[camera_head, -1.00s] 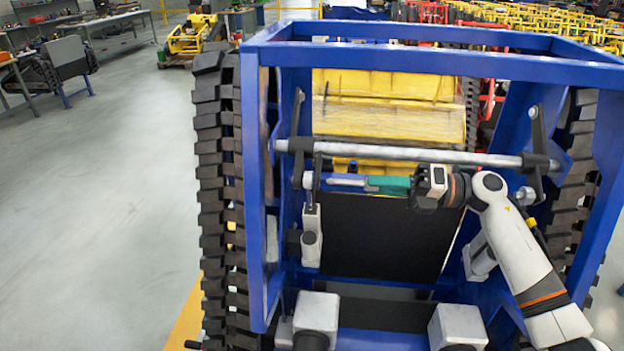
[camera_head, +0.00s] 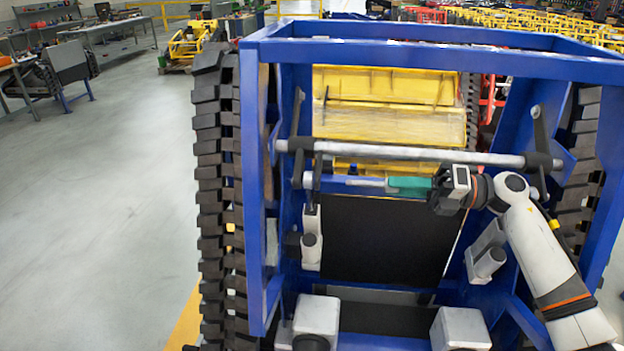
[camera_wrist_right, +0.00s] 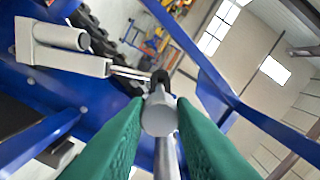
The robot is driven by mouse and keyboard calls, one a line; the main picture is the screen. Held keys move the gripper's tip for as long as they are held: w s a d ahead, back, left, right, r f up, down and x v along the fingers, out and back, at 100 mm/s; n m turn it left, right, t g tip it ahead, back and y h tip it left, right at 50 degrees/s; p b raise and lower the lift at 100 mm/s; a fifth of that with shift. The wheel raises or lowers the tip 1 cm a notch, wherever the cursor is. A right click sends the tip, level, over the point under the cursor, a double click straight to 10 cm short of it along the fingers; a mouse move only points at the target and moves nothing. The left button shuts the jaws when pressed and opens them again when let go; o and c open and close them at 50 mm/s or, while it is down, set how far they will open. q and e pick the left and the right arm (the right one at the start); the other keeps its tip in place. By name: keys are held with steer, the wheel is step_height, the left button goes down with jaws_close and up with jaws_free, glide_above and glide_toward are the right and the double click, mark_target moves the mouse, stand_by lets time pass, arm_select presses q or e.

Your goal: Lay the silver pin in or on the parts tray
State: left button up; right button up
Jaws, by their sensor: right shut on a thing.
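My right gripper (camera_head: 395,186) comes in from the right, in front of the blue frame, with its green fingers pointing left. It is shut on the silver pin (camera_head: 365,182), which sticks out to the left, level, below a long grey bar. In the right wrist view the pin (camera_wrist_right: 160,117) shows its round grey end between the green fingers (camera_wrist_right: 160,140). The pin's tip appears apart from the left bracket. No parts tray can be made out in these frames. My left gripper is out of view.
The blue frame (camera_head: 400,58) stands around my right arm. The long grey bar (camera_head: 420,153) crosses just above the gripper. A dark panel (camera_head: 385,240) lies below. Black tracks (camera_head: 208,150) flank the frame. Workbenches (camera_head: 110,22) stand far left, past open floor.

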steer(key=s+a+f+m+t+h, duration=0.3)
steer(key=s+a+f+m+t, duration=0.25)
steer(key=a+f+t, duration=0.45)
steer(key=s+d+f+m+t+h, duration=0.2)
steer(key=s+d+m+h, duration=0.2)
steer(key=s+h, duration=0.3)
steer(key=s+d+f+m+t+h, duration=0.2)
steer(key=s+d+f+m+h, duration=0.1)
steer(key=s+m+h, duration=0.3)
steer(key=shift+s+d+f+t+h, duration=0.3)
steer(key=shift+s+d+f+h, duration=0.05)
steer(key=shift+s+d+h, duration=0.5)
